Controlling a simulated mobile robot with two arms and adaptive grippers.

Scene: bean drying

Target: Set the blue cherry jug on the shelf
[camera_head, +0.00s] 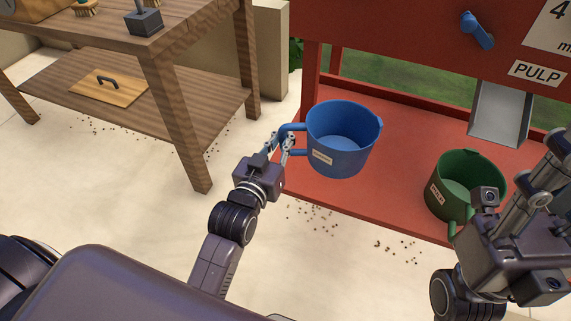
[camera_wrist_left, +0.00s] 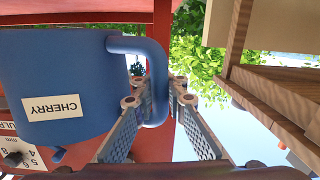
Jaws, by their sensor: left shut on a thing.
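The blue cherry jug (camera_head: 343,135) is an open, empty-looking bucket with a handle on its left side. Its label reads CHERRY in the left wrist view (camera_wrist_left: 60,75), where it appears upside down. My left gripper (camera_head: 281,143) is shut on the blue handle; the fingers are around it in the left wrist view (camera_wrist_left: 158,100). The jug is upright in front of the red shelf (camera_head: 400,125); I cannot tell if it touches it. My right gripper (camera_head: 490,200) is beside the green jug (camera_head: 465,180), and its fingers are not clear.
A wooden table (camera_head: 185,90) with a lower shelf (camera_head: 45,90) stands at left. A metal chute (camera_head: 499,112) hangs under a PULP sign (camera_head: 537,74). Dark beans are scattered on the pale floor.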

